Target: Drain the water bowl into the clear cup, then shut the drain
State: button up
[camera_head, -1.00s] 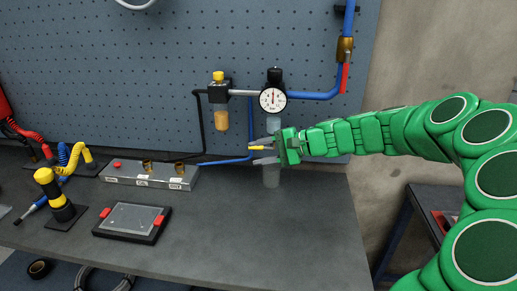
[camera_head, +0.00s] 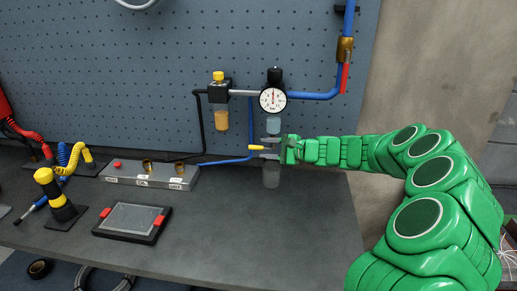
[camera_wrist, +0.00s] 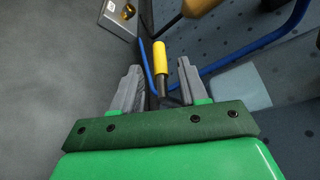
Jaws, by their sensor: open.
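The clear water bowl (camera_head: 275,127) hangs under the round gauge and holds pale blue water; a pale bluish shape, likely the bowl, shows in the wrist view (camera_wrist: 243,88). The clear cup (camera_head: 271,177) stands upright on the bench below it; whether it holds water I cannot tell. The drain lever (camera_head: 256,147) has a yellow grip and points left; it also shows in the wrist view (camera_wrist: 160,57). My gripper (camera_head: 264,148) is open, its fingers above and below the lever. In the wrist view my gripper (camera_wrist: 160,68) has the lever between its fingers, with gaps both sides.
An amber-filled bowl (camera_head: 221,119) hangs left of the gauge (camera_head: 273,99). A blue hose (camera_head: 226,162) runs close behind the lever. The front right bench is clear.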

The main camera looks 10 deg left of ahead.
aim_at(264, 148)
jog(key=shift+x, duration=1.85)
grip_shut()
